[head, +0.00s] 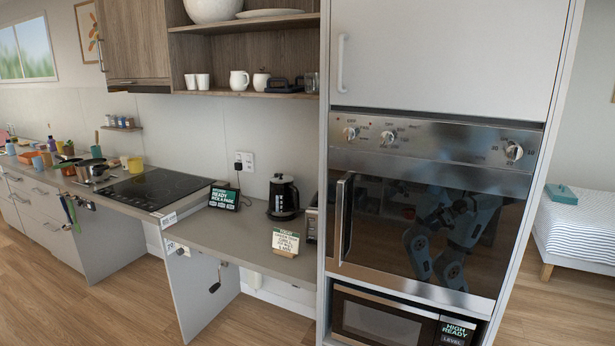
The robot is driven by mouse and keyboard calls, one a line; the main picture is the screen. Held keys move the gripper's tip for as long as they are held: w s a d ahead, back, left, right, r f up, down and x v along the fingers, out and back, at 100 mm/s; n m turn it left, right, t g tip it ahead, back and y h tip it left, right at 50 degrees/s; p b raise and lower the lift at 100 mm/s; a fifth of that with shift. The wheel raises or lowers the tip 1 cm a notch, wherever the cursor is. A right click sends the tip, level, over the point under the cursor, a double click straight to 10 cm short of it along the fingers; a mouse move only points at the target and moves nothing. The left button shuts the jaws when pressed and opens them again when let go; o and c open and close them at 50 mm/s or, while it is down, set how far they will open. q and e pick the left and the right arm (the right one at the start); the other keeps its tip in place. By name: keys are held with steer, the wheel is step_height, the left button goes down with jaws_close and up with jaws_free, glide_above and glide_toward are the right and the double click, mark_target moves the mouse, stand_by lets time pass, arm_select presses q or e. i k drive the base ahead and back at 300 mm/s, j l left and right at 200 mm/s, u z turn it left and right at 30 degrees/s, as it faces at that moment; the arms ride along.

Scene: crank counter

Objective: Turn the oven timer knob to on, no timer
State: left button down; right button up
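The built-in oven (420,215) stands in a tall white cabinet right of centre, its dark glass door shut. Its steel control panel has three round knobs. The right knob (514,151) sits apart from the others with small marks around it and is likely the timer knob; its exact setting is too small to read. The left knob (350,133) and the middle knob (388,136) sit close together at the panel's left. Neither of my grippers is directly in view. The door glass shows only a dim reflection of my arms.
The oven door's vertical handle (342,218) sticks out at the left. A microwave (384,320) is below. Left of the cabinet, the counter (225,236) holds a black kettle (283,197) and small signs. The floor in front of the counter looks clear.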

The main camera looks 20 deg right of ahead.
mark_target(512, 151)
steer(key=z, duration=1.35)
